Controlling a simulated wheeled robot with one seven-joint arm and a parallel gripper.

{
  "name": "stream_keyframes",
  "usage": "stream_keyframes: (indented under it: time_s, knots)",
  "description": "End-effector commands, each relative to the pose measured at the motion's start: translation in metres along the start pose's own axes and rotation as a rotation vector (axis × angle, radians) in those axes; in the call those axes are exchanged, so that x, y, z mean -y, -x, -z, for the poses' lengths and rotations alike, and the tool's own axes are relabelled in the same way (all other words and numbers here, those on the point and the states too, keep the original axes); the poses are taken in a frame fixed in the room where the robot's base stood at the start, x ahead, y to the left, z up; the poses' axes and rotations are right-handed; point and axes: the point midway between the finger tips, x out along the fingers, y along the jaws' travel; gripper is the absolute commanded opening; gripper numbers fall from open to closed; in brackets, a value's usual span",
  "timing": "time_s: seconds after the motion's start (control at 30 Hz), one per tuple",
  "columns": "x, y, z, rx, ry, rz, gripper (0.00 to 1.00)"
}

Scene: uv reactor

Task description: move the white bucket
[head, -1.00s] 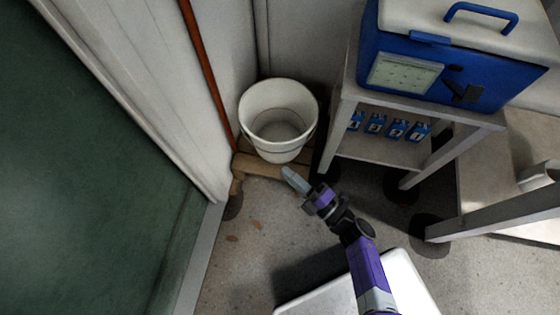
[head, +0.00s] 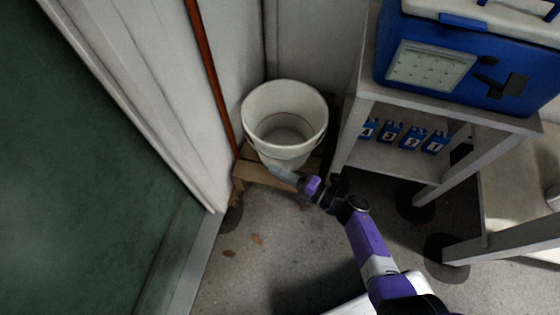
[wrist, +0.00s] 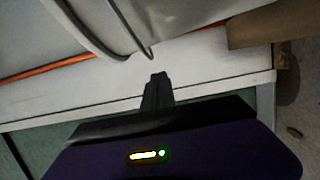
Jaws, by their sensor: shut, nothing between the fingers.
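The white bucket (head: 285,118) stands upright and empty on a low wooden stool (head: 262,175) in the corner, in the head view. My gripper (head: 275,172) is shut and empty, with its tip at the lower front of the bucket; I cannot tell whether it touches. In the wrist view, the closed fingers (wrist: 158,82) point toward the bucket's edge (wrist: 110,25), which shows at the top with a thin dark curved line, likely its handle. Most of the bucket is outside the wrist view.
A grey table (head: 440,112) with a blue box (head: 455,65) on top stands to the right; several blue numbered tags (head: 412,138) are on its lower shelf. A brown pole (head: 210,75) leans left of the bucket. A green panel (head: 70,170) fills the left. Floor (head: 270,250) is open in front.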

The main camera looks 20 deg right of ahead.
Motion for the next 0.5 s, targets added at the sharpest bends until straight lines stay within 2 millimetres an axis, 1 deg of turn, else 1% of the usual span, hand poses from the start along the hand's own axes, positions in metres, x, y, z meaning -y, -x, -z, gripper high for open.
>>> stream_keyframes:
  time_s: [0.03,0.1,0.2,0.33,0.5]
  knots:
    - [0.004,-0.009,0.001,-0.003,0.002,-0.002,0.0]
    - [0.003,-0.011,-0.015,0.003,0.005,-0.001,0.0]
    - [0.003,-0.013,-0.026,0.002,0.003,0.0,0.0]
    - [0.001,-0.016,-0.035,0.001,0.001,-0.001,0.0]
    - [0.0,-0.017,-0.039,0.001,-0.001,-0.001,0.0]
